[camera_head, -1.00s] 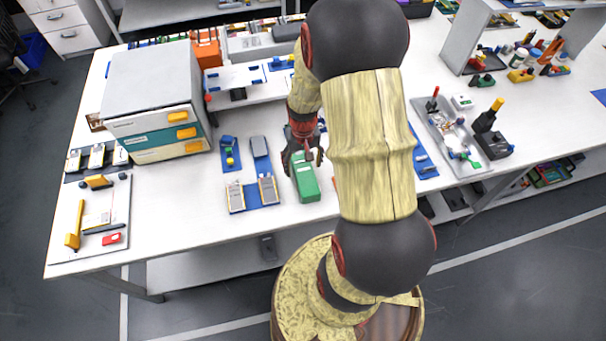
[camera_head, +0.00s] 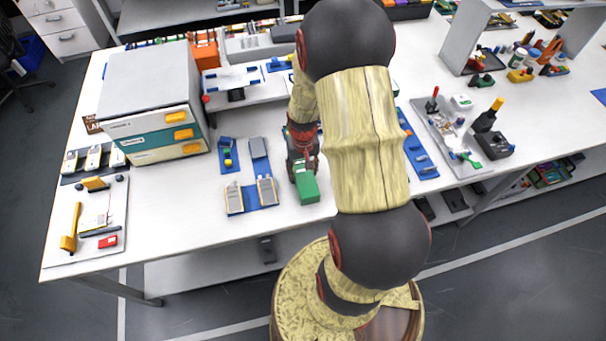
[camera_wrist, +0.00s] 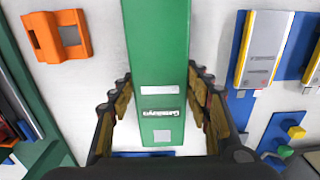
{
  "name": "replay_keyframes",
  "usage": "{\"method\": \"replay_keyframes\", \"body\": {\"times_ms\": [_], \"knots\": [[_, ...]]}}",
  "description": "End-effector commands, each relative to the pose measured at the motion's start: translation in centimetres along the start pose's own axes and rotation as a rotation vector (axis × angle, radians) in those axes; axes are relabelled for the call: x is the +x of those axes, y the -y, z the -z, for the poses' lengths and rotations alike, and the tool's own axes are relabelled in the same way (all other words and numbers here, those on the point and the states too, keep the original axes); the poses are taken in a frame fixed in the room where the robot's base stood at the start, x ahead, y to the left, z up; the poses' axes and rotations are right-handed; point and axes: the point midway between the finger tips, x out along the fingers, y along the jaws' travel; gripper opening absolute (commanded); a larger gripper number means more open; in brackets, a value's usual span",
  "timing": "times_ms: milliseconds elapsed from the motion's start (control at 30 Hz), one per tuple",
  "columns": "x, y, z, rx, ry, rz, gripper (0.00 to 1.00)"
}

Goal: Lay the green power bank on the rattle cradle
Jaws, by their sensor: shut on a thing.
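The green power bank (camera_head: 307,188) is at the end of my arm in the head view, above the front part of the white table. The wrist view shows its green face (camera_wrist: 158,60) with a white label and lettering between my fingers. My gripper (camera_wrist: 162,112) is shut on the power bank, one finger along each side. An orange bracket-like piece (camera_wrist: 58,36) with an opening lies on the table at upper left in the wrist view; it looks like the rattle cradle, but I cannot be sure. My arm seems to hide it in the head view.
A blue mat (camera_head: 235,205) with grey and yellow cells lies left of the power bank, with small blue holders behind it. A drawer cabinet (camera_head: 150,100) stands further left. A grey parts tray (camera_head: 445,135) is at right.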

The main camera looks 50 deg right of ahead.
Motion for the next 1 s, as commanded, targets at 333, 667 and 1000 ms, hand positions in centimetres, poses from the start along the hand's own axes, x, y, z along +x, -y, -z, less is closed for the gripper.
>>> {"method": "replay_keyframes", "body": {"times_ms": [333, 667, 1000], "knots": [[0.0, 0.0, 0.0, 0.000, 0.000, 0.000, 0.24], [0.0, 0.0, 0.1, 0.000, -0.001, 0.000, 0.10], [-1.1, 0.0, 0.1, 0.000, -0.002, 0.000, 0.10]]}}
